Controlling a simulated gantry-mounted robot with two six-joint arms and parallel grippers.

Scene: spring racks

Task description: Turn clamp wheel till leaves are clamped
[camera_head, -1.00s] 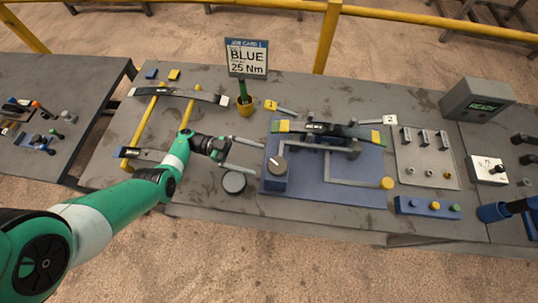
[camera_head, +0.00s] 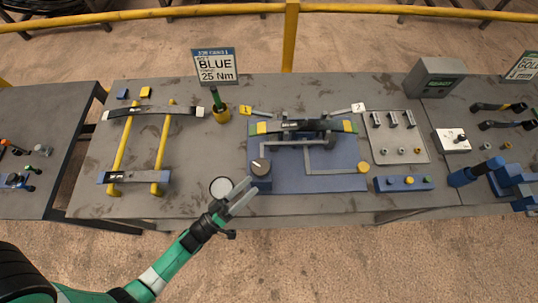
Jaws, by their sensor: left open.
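The blue clamp fixture (camera_head: 340,180) stands mid-table. My right gripper is out of view.
A pale round disc (camera_head: 221,187) lies left of the gripper. Yellow rails (camera_head: 140,145) carrying leaves stand further left. A job card (camera_head: 215,67) reads BLUE, 25 Nm. A blue button box (camera_head: 404,184) and a grey hardware panel (camera_head: 398,145) lie right of the fixture.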

